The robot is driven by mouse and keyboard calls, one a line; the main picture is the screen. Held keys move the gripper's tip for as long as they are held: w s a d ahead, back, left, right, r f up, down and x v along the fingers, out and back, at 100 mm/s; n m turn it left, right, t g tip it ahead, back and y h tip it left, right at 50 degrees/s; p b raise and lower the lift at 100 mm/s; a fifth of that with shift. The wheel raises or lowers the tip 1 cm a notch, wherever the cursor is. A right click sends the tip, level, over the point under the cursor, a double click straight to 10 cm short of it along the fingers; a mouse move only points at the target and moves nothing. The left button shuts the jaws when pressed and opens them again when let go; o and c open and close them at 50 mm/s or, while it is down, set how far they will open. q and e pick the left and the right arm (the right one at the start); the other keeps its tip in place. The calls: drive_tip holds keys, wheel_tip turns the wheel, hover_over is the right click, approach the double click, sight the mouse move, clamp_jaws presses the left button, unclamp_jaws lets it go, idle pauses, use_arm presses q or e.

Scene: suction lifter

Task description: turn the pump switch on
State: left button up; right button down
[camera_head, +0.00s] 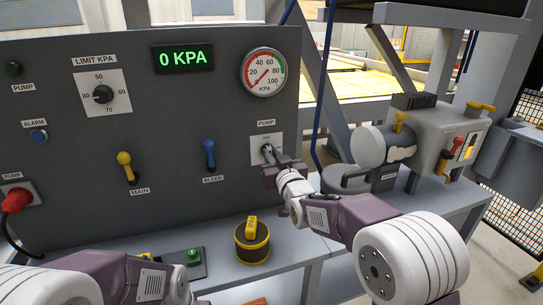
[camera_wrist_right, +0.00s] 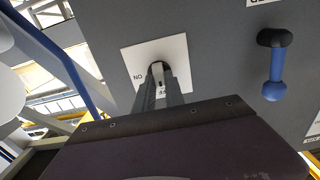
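The pump switch (camera_head: 267,148) is a small metal toggle on a white plate under the PUMP label, right side of the dark panel. In the right wrist view the toggle (camera_wrist_right: 157,68) stands on its white plate, ON printed at the plate's left. My right gripper (camera_head: 272,160) is at the switch. In the wrist view its two fingers (camera_wrist_right: 160,88) are close together with a narrow gap at the toggle. I cannot tell whether they grip it. The toggle is partly hidden by the fingers. My left arm shows at the lower edge, its fingertips out of view.
The panel also carries a green 0 KPA display (camera_head: 183,57), a dial gauge (camera_head: 263,72), a yellow MAIN lever (camera_head: 126,166) and a blue BLEED lever (camera_head: 209,153). A yellow-topped black round object (camera_head: 252,242) stands on the bench below. A grey pump unit (camera_head: 372,148) stands at right.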

drive_tip(key=shift+f+m, duration=0.1)
drive_tip(key=shift+m, duration=0.3)
drive_tip(key=m+b, duration=0.3)
drive_tip(key=m, duration=0.5)
drive_tip(key=m+b, duration=0.3)
drive_tip(key=m, duration=0.5)
drive_tip(key=shift+d+f+m, duration=0.15)
drive_tip(key=shift+m, duration=0.55)
drive_tip(key=c, duration=1.4)
unclamp_jaws()
